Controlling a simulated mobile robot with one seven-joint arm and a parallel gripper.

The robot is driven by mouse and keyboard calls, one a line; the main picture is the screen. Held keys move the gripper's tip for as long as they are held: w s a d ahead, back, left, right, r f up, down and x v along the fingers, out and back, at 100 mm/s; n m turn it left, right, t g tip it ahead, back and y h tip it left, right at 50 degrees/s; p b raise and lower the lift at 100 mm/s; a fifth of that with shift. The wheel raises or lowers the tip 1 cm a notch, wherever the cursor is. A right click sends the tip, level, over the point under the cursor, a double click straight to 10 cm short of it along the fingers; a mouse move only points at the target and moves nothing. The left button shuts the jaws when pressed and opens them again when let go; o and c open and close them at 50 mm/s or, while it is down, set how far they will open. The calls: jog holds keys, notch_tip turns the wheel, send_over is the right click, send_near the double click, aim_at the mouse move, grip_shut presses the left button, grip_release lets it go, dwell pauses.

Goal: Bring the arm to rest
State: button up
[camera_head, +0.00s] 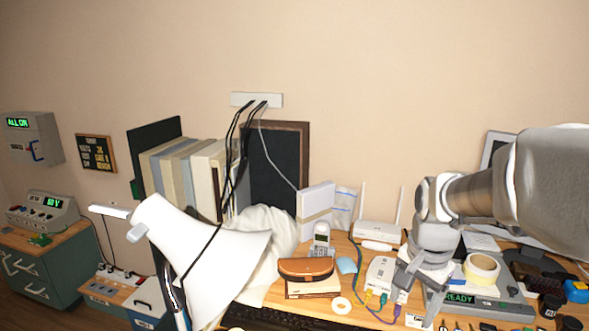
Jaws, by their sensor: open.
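My arm reaches in from the right edge over the desk and bends down at the wrist. My gripper (414,300) points down over the front right of the desk, with its two fingers apart and nothing visible between them. It is in front of a white box with colored cables (380,272) and left of a grey device with a green READY display (460,299). I cannot tell whether the fingertips touch anything. A cordless phone (321,236) stands upright in its cradle near the middle of the desk, left of my gripper.
A white router (377,232) with antennas stands at the back. A tape roll (481,268) is close to the right of my gripper. A brown case (306,269), a dark keyboard (270,318) and a large white lamp (192,245) are to the left. The wall above is mostly clear.

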jog(key=s+a+r+n+t+p, duration=0.2)
jog(key=s+a+r+n, duration=0.1)
jog(key=s+r+n, duration=0.2)
jog(key=s+a+r+n+t+p, duration=0.1)
jog(key=s+a+r+n, duration=0.3)
jog(key=s, duration=0.5)
jog(key=shift+a+r+n+t+p, duration=0.3)
jog(key=shift+r+n+t+p, duration=0.1)
jog(key=shift+r+n, duration=0.35)
jog(key=shift+s, duration=0.1)
